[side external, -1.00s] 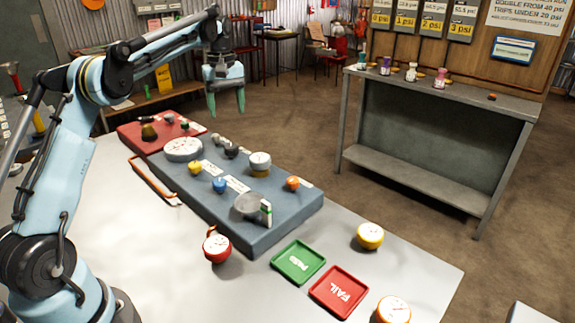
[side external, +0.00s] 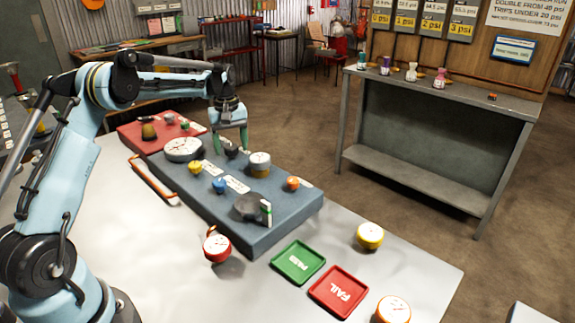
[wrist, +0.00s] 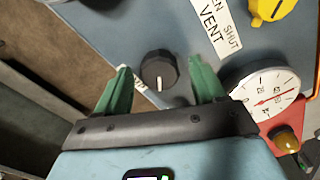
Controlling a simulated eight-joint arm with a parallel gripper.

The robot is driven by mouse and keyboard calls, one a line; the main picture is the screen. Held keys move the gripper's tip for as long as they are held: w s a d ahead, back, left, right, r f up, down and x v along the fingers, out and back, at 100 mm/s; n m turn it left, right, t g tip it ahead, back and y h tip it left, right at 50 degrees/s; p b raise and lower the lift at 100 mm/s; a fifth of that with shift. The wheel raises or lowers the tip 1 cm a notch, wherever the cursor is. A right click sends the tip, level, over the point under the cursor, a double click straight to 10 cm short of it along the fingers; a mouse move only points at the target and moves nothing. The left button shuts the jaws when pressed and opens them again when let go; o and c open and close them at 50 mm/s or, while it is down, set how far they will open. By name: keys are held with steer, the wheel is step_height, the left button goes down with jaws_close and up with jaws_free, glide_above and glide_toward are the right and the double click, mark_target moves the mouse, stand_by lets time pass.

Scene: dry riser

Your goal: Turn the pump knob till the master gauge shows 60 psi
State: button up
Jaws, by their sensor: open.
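A black round knob (wrist: 159,72) with a white pointer mark sits on the blue panel in the wrist view. Its label is mostly hidden, so I cannot read it as the pump knob. In the side view the knob (side external: 232,153) is partly behind my fingers. My gripper (wrist: 161,64) is open, with one green finger on each side of the knob and gaps visible. It also shows low over the panel in the side view (side external: 231,147). A large white gauge (wrist: 262,92) with a red needle is right of the knob; its numbers are too small to read. It also shows in the side view (side external: 183,148).
A yellow knob (wrist: 271,8) beside a VENT label is at the wrist view's top right. The blue panel (side external: 268,232) also carries a blue knob (side external: 219,185), an orange knob (side external: 293,183) and a smaller gauge (side external: 260,160). Green (side external: 280,266) and red (side external: 322,296) trays lie in front.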

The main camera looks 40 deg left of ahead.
mark_target(231, 146)
steer(key=shift+c, duration=0.5)
steer(key=c, duration=1)
steer(key=shift+o, duration=0.2)
steer(key=shift+m, duration=2.5)
steer(key=o, duration=1.1)
steer(key=shift+c, duration=0.2)
step_height(231, 146, up, 12)
steer(key=shift+r, duration=0.1)
